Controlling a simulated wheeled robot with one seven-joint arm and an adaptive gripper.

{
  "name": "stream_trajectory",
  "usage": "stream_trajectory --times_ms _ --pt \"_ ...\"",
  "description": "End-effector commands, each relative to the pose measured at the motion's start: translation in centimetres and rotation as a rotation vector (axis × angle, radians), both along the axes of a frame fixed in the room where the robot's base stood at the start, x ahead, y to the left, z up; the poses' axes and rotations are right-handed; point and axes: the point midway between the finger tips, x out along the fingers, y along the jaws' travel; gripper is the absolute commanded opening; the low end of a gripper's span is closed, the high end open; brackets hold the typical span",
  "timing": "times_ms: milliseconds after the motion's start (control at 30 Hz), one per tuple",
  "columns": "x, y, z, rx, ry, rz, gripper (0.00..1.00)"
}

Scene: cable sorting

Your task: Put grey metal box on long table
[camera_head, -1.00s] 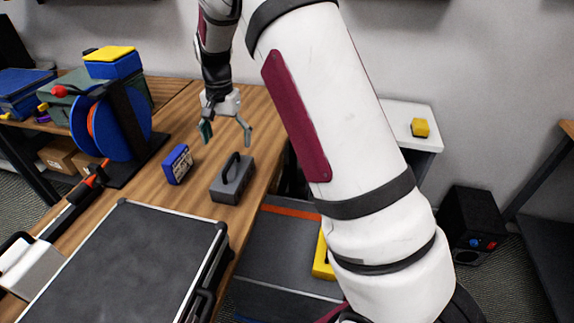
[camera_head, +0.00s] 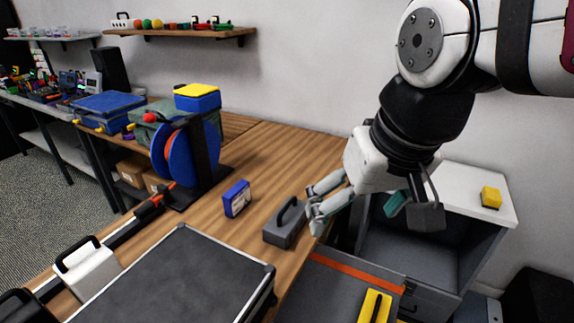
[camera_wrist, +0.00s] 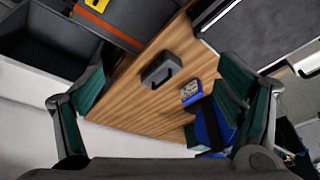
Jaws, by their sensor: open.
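The grey metal box (camera_head: 284,226), with a dark handle on top, sits on the wooden table (camera_head: 268,150) near its right edge. It also shows in the wrist view (camera_wrist: 161,71), between the fingers in the picture but apart from them. My gripper (camera_head: 360,212) is open and empty, just right of the box and above the table's edge. Its spread fingers frame the wrist view (camera_wrist: 165,80). Another table (camera_head: 45,118) runs along the far left; I cannot tell which table is the long one.
A blue box (camera_head: 236,198) stands left of the grey box, and a large black case (camera_head: 175,280) lies in front. A blue reel (camera_head: 188,155) stands farther back. Bare wood lies behind the grey box.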

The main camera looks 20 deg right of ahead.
Motion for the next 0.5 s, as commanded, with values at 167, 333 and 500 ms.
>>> stream_trajectory --times_ms 167,333,500 --pt "-3.4 -0.1 -1.0 -0.046 -0.039 0.061 0.86" --pt "-4.3 -0.2 -1.4 -0.061 -0.047 0.081 0.86" --pt "-4.3 -0.2 -1.4 -0.061 -0.047 0.081 0.86"
